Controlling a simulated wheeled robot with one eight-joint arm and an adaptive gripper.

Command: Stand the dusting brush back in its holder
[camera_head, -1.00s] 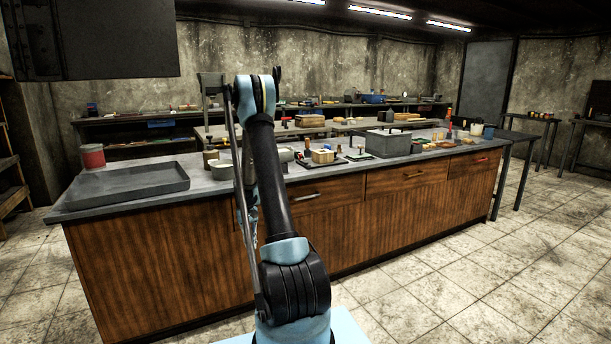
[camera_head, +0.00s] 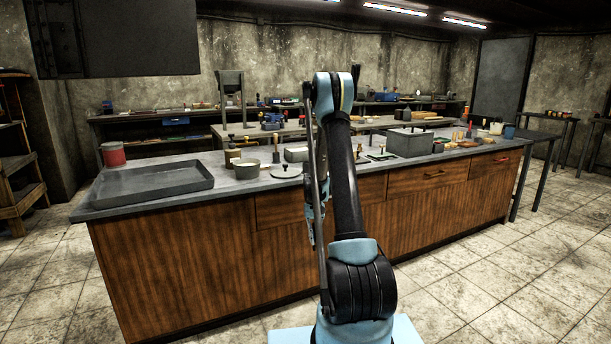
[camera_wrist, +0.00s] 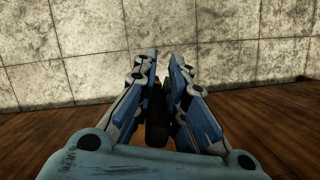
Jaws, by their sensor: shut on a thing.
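My gripper (camera_wrist: 164,62) shows in the wrist view, its two blue-grey fingers closed around a dark, rounded thing (camera_wrist: 156,126). I take this for the dusting brush, but its bristles cannot be made out. In the head view my gripper (camera_head: 311,222) is partly hidden behind my arm, low in front of the cabinet's wooden face. A small brown cup-like container (camera_head: 232,157) stands on the worktop near the tray; whether it is the brush's holder I cannot tell.
The long worktop (camera_head: 235,190) carries a grey tray (camera_head: 150,184), a red-banded can (camera_head: 113,154), a pale bowl (camera_head: 246,169), a round lid (camera_head: 286,172) and a grey box (camera_head: 408,143). My arm hides part of the middle. Tiled floor (camera_head: 475,285) is open at right.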

